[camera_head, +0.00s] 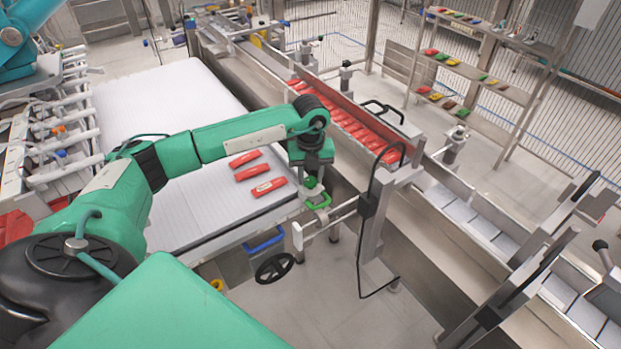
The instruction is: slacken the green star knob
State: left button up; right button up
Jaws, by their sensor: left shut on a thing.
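My left arm reaches in from the left and bends down at the front right corner of the white belt table. The knob is small and mostly hidden by the gripper. My right gripper does not show.
Several red packs (252,174) lie on the white belt table (165,95). A conveyor with a red-filled channel (345,120) runs diagonally to the right. A black handwheel (274,267) and a metal post with a black cable (372,215) stand close to the gripper.

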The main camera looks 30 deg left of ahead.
aim_at(310, 180)
pick_arm(q)
jog(key=n+b, duration=0.1)
jog(key=n, duration=0.4)
jog(key=shift+n, duration=0.3)
jog(key=n, duration=0.5)
jog(key=shift+n, duration=0.3)
jog(key=shift+b, duration=0.3)
jog(key=o, duration=1)
jog(key=shift+c, duration=0.2)
notch_tip(310, 180, up, 14)
jog(key=b, duration=0.2)
jog(key=shift+s+f, duration=0.1)
jog(key=shift+f, duration=0.1)
